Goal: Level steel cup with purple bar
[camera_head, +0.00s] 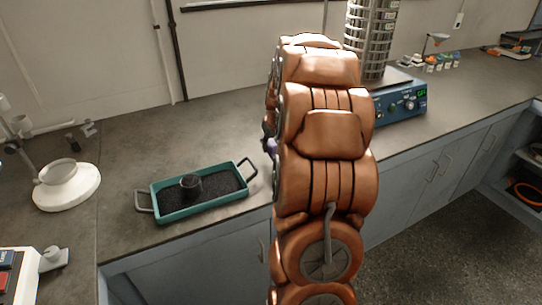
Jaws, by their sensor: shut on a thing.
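A dark grey steel cup (191,184) sits in black grains in a green tray (181,216) on the bench, left of my arm. How full the cup is cannot be made out. My orange arm stands in the middle and hides most of my gripper (266,144); only a small dark part shows at the arm's left edge. A small purple piece, seemingly the purple bar (272,146), shows there, held right of and above the tray, apart from the cup. The fingertips and the rest of the bar are hidden.
A sieve stack (371,35) stands on a blue shaker (404,104) behind my arm at right. A white balance with a bowl (66,187) is at left. Small jars (440,63) stand far right. Bench behind the tray is clear.

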